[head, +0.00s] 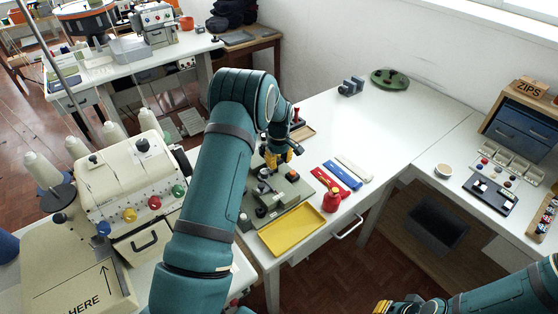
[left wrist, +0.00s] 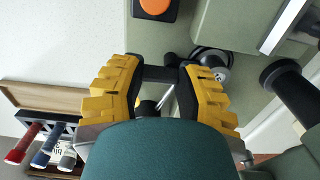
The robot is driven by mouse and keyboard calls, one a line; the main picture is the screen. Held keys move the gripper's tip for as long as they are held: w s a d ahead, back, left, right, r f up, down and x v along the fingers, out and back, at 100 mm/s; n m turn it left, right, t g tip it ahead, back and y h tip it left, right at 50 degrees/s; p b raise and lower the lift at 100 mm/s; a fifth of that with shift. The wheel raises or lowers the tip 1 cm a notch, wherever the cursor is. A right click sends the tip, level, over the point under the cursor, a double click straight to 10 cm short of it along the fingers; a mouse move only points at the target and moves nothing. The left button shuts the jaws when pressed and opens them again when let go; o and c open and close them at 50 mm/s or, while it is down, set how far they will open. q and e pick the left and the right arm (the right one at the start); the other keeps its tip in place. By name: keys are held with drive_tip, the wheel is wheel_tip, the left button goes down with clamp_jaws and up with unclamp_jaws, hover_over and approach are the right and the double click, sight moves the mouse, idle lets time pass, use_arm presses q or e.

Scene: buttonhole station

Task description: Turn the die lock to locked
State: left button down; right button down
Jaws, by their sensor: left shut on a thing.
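A green buttonhole machine (head: 290,196) with black and metal parts stands on the white table in the head view. My left gripper (head: 279,158) is over its far part, with yellow fingers pointing down. In the left wrist view my left gripper (left wrist: 160,82) has its two yellow fingers either side of a short black bar (left wrist: 160,73) and is shut on it. The bar looks like the die lock's handle, but its lock position cannot be read. The fingers hide its base. My right gripper (head: 383,306) is at the bottom edge, away from the machine; its opening is unclear.
In the left wrist view an orange button (left wrist: 155,6) and a black knob (left wrist: 280,76) are close by.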

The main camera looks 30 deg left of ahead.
sight(279, 161)
use_arm(q)
drive_tip(key=c, duration=0.5)
unclamp_jaws()
drive_tip(key=shift+c, duration=0.2)
drive_tip(key=shift+r, duration=0.1)
wheel_tip(279, 161, up, 12)
